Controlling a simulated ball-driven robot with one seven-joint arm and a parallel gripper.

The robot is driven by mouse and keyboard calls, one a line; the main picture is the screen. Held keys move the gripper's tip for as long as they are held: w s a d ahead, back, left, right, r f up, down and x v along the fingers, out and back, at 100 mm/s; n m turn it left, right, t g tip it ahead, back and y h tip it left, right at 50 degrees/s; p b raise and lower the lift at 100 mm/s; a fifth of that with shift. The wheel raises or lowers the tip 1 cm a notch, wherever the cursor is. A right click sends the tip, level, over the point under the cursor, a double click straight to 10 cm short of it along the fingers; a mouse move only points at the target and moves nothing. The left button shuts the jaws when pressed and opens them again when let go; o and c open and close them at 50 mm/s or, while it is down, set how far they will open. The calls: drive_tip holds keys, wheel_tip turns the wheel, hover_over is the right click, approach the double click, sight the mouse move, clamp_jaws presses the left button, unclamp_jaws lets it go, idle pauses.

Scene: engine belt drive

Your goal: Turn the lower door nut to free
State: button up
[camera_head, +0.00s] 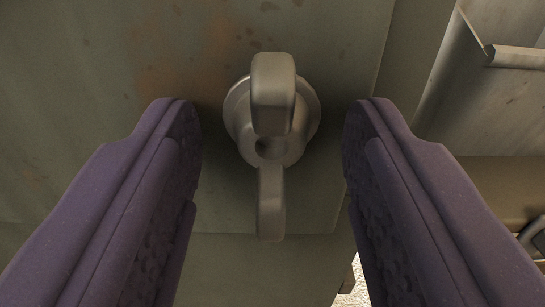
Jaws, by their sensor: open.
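A grey metal wing nut (272,145) sits on a worn green-grey door panel (110,60) in the middle of the view. It has a round flanged hub with a hole, and its two wings stand upright in the picture, one up and one down. My gripper (272,125) is open, with one purple finger on each side of the nut. Both fingers are apart from it, with a visible gap left and right. Only this one nut shows, so I cannot tell from the view alone whether it is the lower one.
The door panel's edge runs down to the right of the nut. Beyond it is a lighter metal surface (470,100) with a projecting bracket (515,57) at upper right. A dark rounded part (533,237) shows at the lower right edge. A horizontal seam crosses the panel below the nut.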

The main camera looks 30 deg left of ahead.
drive_tip(key=p+v, duration=0.2)
drive_tip(key=v, duration=0.5)
drive_tip(key=shift+s+d, duration=0.2)
drive_tip(key=shift+s, duration=0.1)
drive_tip(key=s+d+r+m+t+h, duration=0.15)
drive_tip(key=d+r+h, duration=0.3)
drive_tip(key=r, duration=0.65)
drive_tip(key=s+d+r+m+t+h, duration=0.1)
drive_tip(key=d+r+m+h, duration=0.4)
drive_tip(key=r, duration=0.6)
drive_tip(key=s+d+r+g, duration=0.1)
drive_tip(key=s+d+r, duration=0.2)
drive_tip(key=s+r, duration=0.4)
drive_tip(key=s+d+r+g, duration=0.1)
drive_tip(key=s+d+r, duration=0.2)
drive_tip(key=s+r, duration=0.4)
drive_tip(key=v, duration=0.2)
drive_tip(key=shift+s, duration=0.3)
drive_tip(key=shift+m+h, duration=0.25)
